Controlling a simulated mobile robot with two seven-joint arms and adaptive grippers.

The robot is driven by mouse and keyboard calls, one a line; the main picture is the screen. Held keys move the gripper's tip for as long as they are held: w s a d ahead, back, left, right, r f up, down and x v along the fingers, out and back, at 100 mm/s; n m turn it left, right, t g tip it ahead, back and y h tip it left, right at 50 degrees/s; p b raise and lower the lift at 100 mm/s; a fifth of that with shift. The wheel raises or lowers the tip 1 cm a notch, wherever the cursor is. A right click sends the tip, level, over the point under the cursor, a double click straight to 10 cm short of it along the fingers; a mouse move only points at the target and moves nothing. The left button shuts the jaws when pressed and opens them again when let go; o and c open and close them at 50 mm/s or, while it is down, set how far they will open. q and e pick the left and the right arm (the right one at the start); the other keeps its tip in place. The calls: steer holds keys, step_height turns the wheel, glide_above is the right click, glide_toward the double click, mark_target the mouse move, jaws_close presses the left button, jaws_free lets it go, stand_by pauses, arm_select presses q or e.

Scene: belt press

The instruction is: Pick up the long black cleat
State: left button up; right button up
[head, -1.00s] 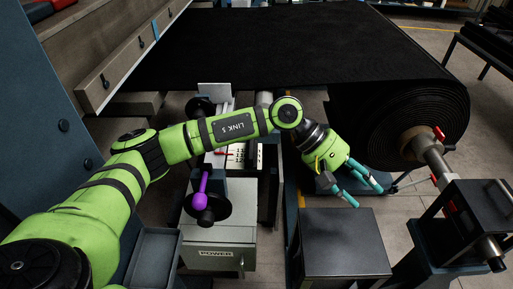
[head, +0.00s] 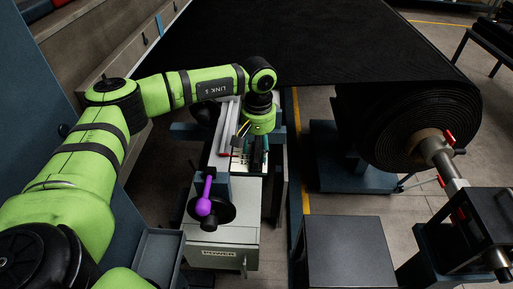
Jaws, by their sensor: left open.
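My left arm reaches in from the left, and my left gripper (head: 250,164) points down over the bench of the press, behind the purple-handled wheel. It is open, its fingers partly hidden against the dark and pale parts below. I cannot make out the long black cleat for certain; dark shapes under the gripper are too small and covered to tell. I cannot tell whether the fingers touch anything. My right gripper is not in view.
A purple handle (head: 205,201) stands in front of the gripper, above the grey POWER box (head: 222,254). A dark flat-topped box (head: 348,248) stands to the right. The wide black belt (head: 300,45) lies behind, with its large roll (head: 425,125) at the right.

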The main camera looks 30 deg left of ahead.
arm_select(q)
steer(key=shift+d+f, duration=0.1)
steer(key=shift+f, duration=0.2)
jaws_close()
steer(key=shift+r, duration=0.1)
steer(key=shift+r+b, duration=0.45)
step_height(320, 180, up, 2)
steer(key=shift+w+r+b, duration=0.1)
steer(key=shift+r+b, duration=0.1)
steer(key=shift+b, duration=0.5)
steer(key=s+d+r+b, duration=0.1)
steer(key=d+r+b, duration=0.3)
steer(key=d+r, duration=0.3)
steer(key=shift+s+d+r, duration=0.25)
steer(key=shift+d+r, duration=0.1)
steer(key=shift+d, duration=1.95)
